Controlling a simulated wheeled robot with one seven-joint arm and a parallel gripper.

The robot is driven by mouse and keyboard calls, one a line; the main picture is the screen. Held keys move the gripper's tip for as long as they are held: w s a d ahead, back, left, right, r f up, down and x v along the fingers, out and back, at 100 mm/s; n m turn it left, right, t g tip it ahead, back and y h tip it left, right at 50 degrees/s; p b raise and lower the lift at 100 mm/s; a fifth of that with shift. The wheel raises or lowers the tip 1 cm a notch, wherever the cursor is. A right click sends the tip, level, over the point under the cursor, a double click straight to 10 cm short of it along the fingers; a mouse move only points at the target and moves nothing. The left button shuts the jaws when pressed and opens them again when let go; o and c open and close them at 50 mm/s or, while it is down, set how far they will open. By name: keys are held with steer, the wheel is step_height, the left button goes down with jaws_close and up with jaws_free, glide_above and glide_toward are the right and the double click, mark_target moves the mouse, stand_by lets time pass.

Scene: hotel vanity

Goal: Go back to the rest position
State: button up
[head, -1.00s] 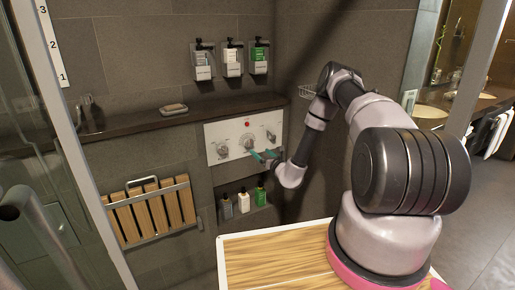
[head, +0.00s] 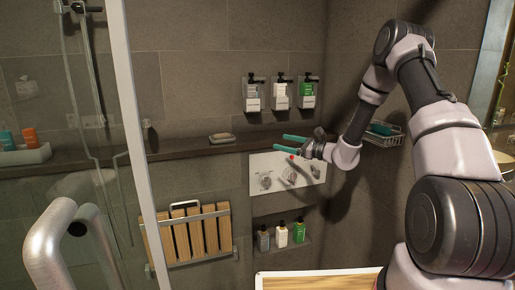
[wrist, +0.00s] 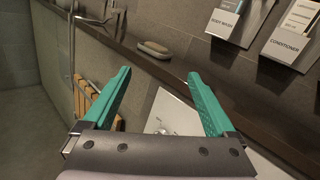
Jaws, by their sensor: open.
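My gripper (head: 283,144) has teal fingers, spread apart with nothing between them. In the head view it is just in front of the top edge of the white control panel (head: 262,163), near the dark ledge. In the wrist view my gripper (wrist: 160,88) shows both fingers wide apart, with the ledge beyond them and part of the panel (wrist: 172,112) between and below them. My arm reaches in from the right and bends down to the gripper.
A dark ledge (head: 180,148) carries a soap dish (head: 221,138). Three dispensers (head: 280,92) hang above it. Several bottles (head: 282,236) stand in a niche below the panel. A folded wooden seat (head: 190,236) is at left, beside the glass door's handle (head: 50,240). A wire basket (head: 383,134) is at right.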

steer(key=s+a+r+n+g+h, duration=0.25)
steer(key=s+r+n+g, duration=0.65)
steer(key=s+r+n, duration=0.75)
steer(key=s+d+r+t+h, duration=0.3)
steer(key=s+d+h, duration=0.2)
steer(key=s, duration=0.5)
steer(key=s+d+r+n+t+h, duration=0.1)
steer(key=s+d+r+t+h, duration=0.2)
steer(key=s+d+h, duration=0.3)
steer(key=s+d, duration=0.4)
steer(key=shift+s+d+r, duration=0.2)
steer(key=shift+s, duration=0.05)
steer(key=shift+n, duration=0.25)
steer(key=shift+s+r, duration=0.55)
steer(key=shift+s, duration=0.35)
